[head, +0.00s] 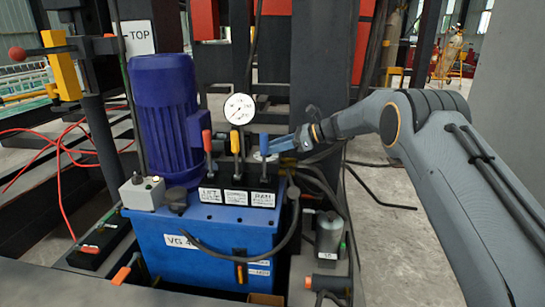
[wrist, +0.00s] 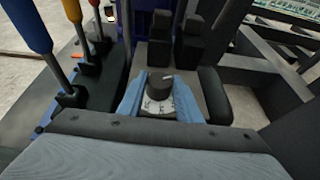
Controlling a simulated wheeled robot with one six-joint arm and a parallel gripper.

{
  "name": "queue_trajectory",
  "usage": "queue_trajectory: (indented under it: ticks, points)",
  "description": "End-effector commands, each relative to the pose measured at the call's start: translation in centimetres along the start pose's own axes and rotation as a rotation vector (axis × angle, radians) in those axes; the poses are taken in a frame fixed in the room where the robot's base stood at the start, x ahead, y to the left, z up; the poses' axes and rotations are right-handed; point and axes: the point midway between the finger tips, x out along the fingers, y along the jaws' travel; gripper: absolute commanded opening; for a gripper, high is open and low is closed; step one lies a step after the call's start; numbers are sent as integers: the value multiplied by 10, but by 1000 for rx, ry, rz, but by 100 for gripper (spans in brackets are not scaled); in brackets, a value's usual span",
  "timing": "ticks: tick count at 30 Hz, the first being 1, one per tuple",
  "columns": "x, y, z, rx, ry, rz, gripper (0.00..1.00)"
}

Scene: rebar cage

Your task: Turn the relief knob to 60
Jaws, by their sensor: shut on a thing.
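The relief knob (wrist: 160,82) is a dark round knob with a pale mark on its top, in the middle of the wrist view. A white scale plate (wrist: 158,106) with dark markings lies around its near side; its numbers are too small to read. My gripper (wrist: 159,90) has its blue fingers on either side of the knob and is shut on it. In the head view my gripper (head: 273,150) reaches in from the right, behind the lever bank of the blue power unit (head: 210,240). The knob itself cannot be made out there.
Red, yellow and blue-handled levers (head: 236,143) stand close to the left of my gripper. A pressure gauge (head: 239,109) and a blue motor (head: 163,110) rise behind. Black valve blocks (wrist: 188,45) stand just beyond the knob. Hoses (head: 325,185) hang at the right.

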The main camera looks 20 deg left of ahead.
Motion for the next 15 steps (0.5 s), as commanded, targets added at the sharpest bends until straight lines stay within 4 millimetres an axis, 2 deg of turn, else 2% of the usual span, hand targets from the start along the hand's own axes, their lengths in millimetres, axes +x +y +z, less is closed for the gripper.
queue_trajectory:
  ticks: [1, 15]
  points:
    - [1, -2, -5, -8, -1, 14, 9]
    - [2, -5, -5, -68, 0, 154, 9]
